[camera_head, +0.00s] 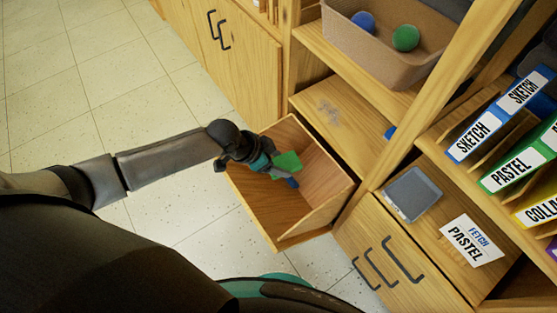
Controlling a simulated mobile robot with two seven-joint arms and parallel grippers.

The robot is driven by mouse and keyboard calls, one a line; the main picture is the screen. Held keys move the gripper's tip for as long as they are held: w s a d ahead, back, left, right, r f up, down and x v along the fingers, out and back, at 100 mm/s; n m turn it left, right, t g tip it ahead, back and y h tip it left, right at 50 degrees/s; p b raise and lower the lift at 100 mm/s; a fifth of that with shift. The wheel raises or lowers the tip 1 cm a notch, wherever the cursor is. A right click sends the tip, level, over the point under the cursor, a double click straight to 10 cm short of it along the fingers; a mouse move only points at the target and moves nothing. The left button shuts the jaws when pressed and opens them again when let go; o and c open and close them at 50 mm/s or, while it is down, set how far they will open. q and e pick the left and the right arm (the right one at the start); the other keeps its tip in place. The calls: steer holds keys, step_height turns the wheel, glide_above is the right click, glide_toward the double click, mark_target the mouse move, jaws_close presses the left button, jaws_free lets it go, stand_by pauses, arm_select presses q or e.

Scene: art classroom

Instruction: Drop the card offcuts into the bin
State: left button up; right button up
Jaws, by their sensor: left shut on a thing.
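My left gripper (272,165) reaches in from the left and is over the open wooden bin (326,174), near its left side. It is shut on the green card offcut (288,161), which shows beside the fingers. A small blue piece (292,182) shows just below the green one; I cannot tell whether it is held or lies in the bin. The bin's visible inner walls are bare, and the arm hides part of its left side. My right gripper is not in view.
A wooden shelf unit (365,88) stands at the right, with a tan basket (372,55) holding a blue ball (363,21) and a green ball (405,38). Labelled folders (480,130) stand beyond. Tiled floor at left is clear.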

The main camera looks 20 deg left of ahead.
arm_select(q)
steer(key=o, duration=1.4)
steer(key=shift+c, duration=0.2)
steer(key=shift+r, duration=0.1)
steer(key=p+v, duration=0.4)
steer(key=v, duration=1.1)
steer(key=shift+p, duration=0.3)
